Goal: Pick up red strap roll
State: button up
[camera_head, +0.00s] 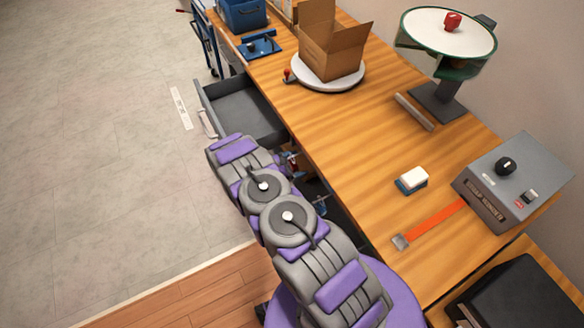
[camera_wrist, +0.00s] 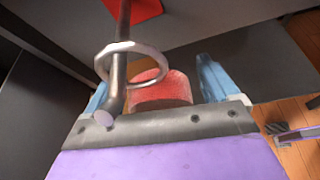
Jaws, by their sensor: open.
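In the camera_wrist view, a red, rounded object that looks like the red strap roll (camera_wrist: 162,90) sits between the two blue fingers of my gripper (camera_wrist: 154,80). The fingers stand apart, with a visible gap at the right finger. A metal rod with a ring crosses in front of the red object and covers its left part. I cannot tell whether the roll touches a finger or what it rests on. In the camera_head view, my arm hides the roll and my gripper.
A grey drawer (camera_head: 243,110) stands open at the workbench (camera_head: 365,140). The bench holds a cardboard box (camera_head: 330,50) on a white turntable, a round-topped stand (camera_head: 440,45), a grey control box (camera_head: 505,185), an orange-red strap (camera_head: 435,222) and a blue-white block (camera_head: 412,180).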

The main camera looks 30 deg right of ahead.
jog(key=shift+w+d+f, duration=0.1)
jog(key=shift+d, duration=0.2)
jog(key=shift+a, duration=0.35)
jog(key=c, duration=0.4)
jog(key=shift+d, duration=0.2)
jog(key=c, duration=0.7)
jog(key=shift+r, duration=0.2)
